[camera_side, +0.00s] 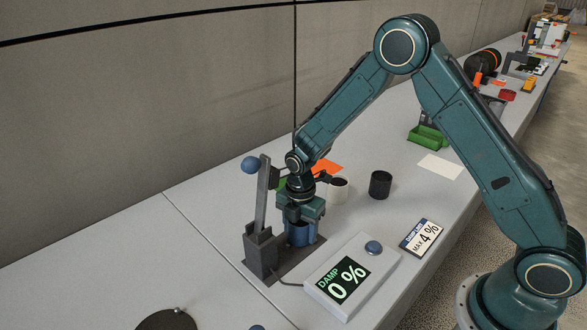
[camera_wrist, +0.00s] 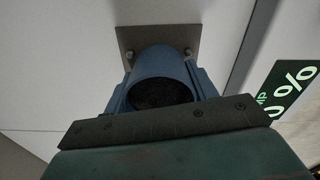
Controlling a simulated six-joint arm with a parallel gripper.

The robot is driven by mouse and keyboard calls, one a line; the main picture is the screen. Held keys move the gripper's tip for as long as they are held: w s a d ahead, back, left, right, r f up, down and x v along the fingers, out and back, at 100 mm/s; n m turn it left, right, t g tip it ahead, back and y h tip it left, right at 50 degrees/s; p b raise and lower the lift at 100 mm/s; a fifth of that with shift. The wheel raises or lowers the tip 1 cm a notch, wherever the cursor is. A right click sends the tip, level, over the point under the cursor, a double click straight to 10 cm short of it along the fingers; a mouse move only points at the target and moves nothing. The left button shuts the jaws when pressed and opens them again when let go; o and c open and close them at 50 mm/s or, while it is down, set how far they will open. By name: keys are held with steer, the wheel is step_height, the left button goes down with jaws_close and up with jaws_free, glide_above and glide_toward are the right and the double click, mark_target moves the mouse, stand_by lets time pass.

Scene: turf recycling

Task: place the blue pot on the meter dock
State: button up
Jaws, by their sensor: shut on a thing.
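The blue pot (camera_side: 300,232) is between my gripper's fingers, upright, at the meter dock. In the wrist view the blue pot (camera_wrist: 160,80) shows its open top with dark contents inside. My gripper (camera_side: 302,218) points down and is shut on the pot; it also shows in the wrist view (camera_wrist: 163,92). The meter dock (camera_side: 290,262) is a dark plate with a post and a lever with a blue ball; its plate shows behind the pot in the wrist view (camera_wrist: 185,38). I cannot tell whether the pot touches the plate.
The meter box (camera_side: 385,268) reads "DAMP 0 %" and has a blue button (camera_side: 373,247). A card (camera_side: 421,238) reads "MAX 4 %". A green tray (camera_side: 427,137) is farther back.

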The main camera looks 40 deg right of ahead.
steer(key=shift+s+f, duration=0.15)
steer(key=shift+f, duration=0.45)
stand_by(0.4)
steer(key=o, duration=1.1)
steer(key=shift+d+r, duration=0.1)
steer(key=r, duration=1.3)
steer(key=shift+w+r, duration=0.35)
steer(key=shift+w, duration=0.05)
steer(key=shift+r, duration=0.65)
